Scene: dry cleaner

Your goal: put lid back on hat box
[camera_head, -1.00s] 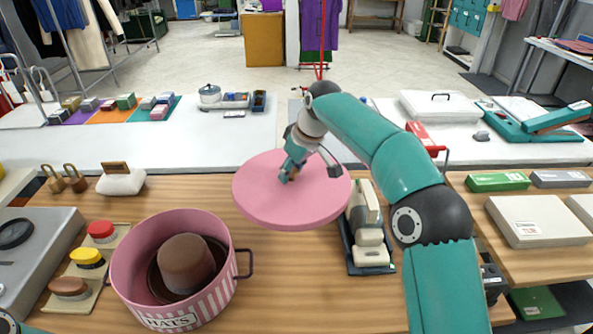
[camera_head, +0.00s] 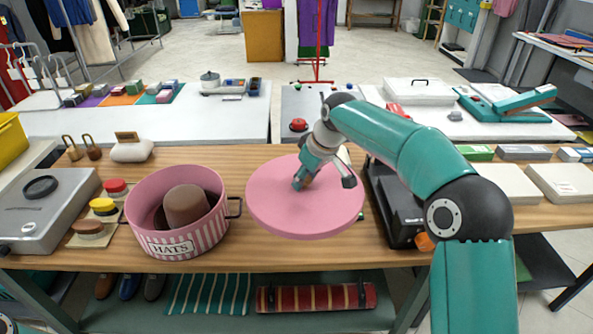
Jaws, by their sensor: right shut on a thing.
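The hat box (camera_head: 184,240) is a round pink box with a striped wall, a "HATS" label and dark side handles. It stands uncovered on the wooden counter, with a brown hat (camera_head: 187,206) inside. The pink round lid (camera_head: 290,215) is to the right of the box, roughly level, and appears held above the counter. My right gripper (camera_head: 303,182) is shut on the lid near its middle, from above. The lid's underside is hidden. My left gripper is not in view; only a bit of my left arm may show at the lower left corner.
Shoe polish tins (camera_head: 103,206) and a grey metal case (camera_head: 40,215) stand left of the box. A dark machine (camera_head: 398,212) stands close right of the lid. The counter's front edge (camera_head: 200,262) lies just before the box. Bare counter shows between box and lid.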

